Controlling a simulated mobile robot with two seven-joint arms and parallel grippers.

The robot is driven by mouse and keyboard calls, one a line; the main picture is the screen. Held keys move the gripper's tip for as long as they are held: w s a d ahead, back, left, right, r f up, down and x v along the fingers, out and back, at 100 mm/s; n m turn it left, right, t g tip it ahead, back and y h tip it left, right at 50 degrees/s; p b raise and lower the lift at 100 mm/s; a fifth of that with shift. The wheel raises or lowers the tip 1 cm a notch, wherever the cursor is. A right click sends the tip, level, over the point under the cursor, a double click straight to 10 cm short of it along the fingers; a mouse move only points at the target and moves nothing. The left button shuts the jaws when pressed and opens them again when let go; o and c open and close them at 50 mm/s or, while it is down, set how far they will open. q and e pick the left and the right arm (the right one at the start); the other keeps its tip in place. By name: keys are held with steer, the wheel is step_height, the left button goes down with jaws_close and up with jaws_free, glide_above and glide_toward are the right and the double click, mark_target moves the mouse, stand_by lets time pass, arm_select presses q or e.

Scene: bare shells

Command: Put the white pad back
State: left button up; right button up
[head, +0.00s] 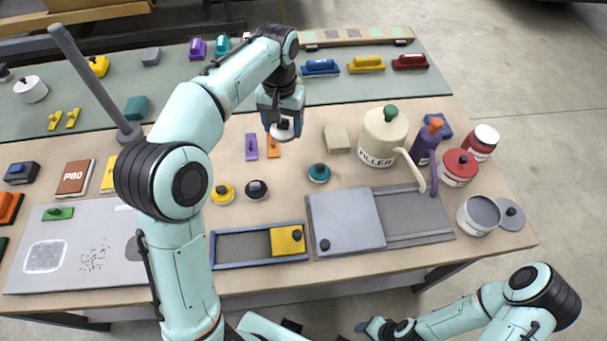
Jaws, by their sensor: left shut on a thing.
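My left gripper (283,112) is above the middle of the table, pointing down and shut on the white pad (285,133), a small round pad that shows just below the fingers. The gripper hides much of it, and I cannot tell whether it touches the table. Similar round pads in yellow (222,193), black (256,190) and teal (319,173) sit on the table nearer to me. My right gripper (374,328) is low at the front, off the table, and its fingers are too unclear to read.
Purple (251,147) and orange (273,146) flat pieces lie close to the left gripper. A beige block (336,139) and the filler pot (384,138) stand to the right. A blue-edged tray (230,264) and a grey lidded tray (420,239) line the front.

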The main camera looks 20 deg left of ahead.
arm_select(q)
steer(key=shift+d+f, duration=0.1)
steer(key=shift+f, duration=0.1)
steer(key=b, duration=0.3)
glide_toward(288, 179)
steer(key=shift+f, duration=3.05)
arm_select(e)
steer(key=shift+s+f, duration=0.65)
steer(key=shift+f, duration=0.3)
steer(key=shift+s+f, duration=0.6)
steer(key=shift+f, duration=0.35)
arm_select(q)
steer(key=shift+f, duration=0.15)
steer(key=o, duration=1)
arm_select(e)
steer(key=shift+f, duration=0.1)
